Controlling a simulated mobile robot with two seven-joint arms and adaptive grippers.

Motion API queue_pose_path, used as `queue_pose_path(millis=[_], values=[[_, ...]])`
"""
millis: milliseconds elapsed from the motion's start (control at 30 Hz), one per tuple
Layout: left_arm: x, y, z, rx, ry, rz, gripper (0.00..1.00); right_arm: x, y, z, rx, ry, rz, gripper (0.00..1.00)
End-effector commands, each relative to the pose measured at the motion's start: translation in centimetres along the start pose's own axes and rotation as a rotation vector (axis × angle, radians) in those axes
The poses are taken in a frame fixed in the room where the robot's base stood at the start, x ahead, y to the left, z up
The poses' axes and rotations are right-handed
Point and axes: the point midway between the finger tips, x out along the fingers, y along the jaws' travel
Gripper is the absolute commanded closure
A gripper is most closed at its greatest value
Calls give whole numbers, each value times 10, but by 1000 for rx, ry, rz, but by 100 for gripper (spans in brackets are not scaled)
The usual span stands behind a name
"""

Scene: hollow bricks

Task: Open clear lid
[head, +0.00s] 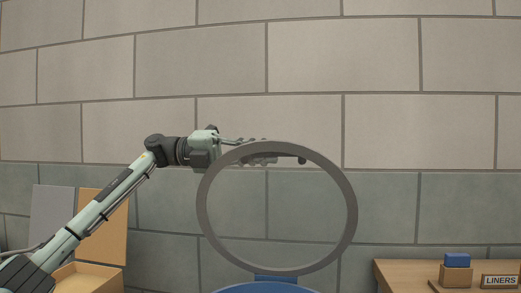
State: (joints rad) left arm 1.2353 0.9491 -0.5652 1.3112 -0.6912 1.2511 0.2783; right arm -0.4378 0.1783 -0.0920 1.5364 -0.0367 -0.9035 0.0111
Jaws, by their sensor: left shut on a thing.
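The clear lid (352,205) is a round grey ring with a see-through middle; the wall shows through it. It stands raised, close to upright, above a blue round container (265,288), whose top edge shows at the bottom of the head view. A blue hinge-like piece (276,278) lies between the lid's lower edge and the container. My left gripper (284,157) reaches in from the left and is shut on the lid at its upper rim; the ring partly hides the fingers. My right gripper is not in view.
A wooden table (405,272) at the lower right bears a small brown box (455,274) with a blue block (457,260) on top and a LINERS sign (500,281). An open cardboard box (90,280) and a grey panel (50,212) stand lower left. A block wall (400,130) is behind.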

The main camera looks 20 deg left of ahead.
Motion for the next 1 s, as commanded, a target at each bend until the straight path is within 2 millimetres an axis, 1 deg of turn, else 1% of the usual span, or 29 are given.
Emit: queue_pose_path(millis=[33, 200, 400, 500, 700, 1000], values=[[0, 1, 11, -32, -3, -5, 100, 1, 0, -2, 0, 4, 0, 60], [1, 12, 41, -139, -2, -4, 100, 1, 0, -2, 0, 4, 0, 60], [1, 24, 69, -240, -1, -4, 100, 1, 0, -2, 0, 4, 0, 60], [1, 29, 78, -277, 0, -3, 100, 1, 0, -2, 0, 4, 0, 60], [1, 36, 88, -323, 2, -2, 100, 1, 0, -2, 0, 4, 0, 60], [2, 39, 91, -341, 5, 1, 100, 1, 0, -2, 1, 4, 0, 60]])
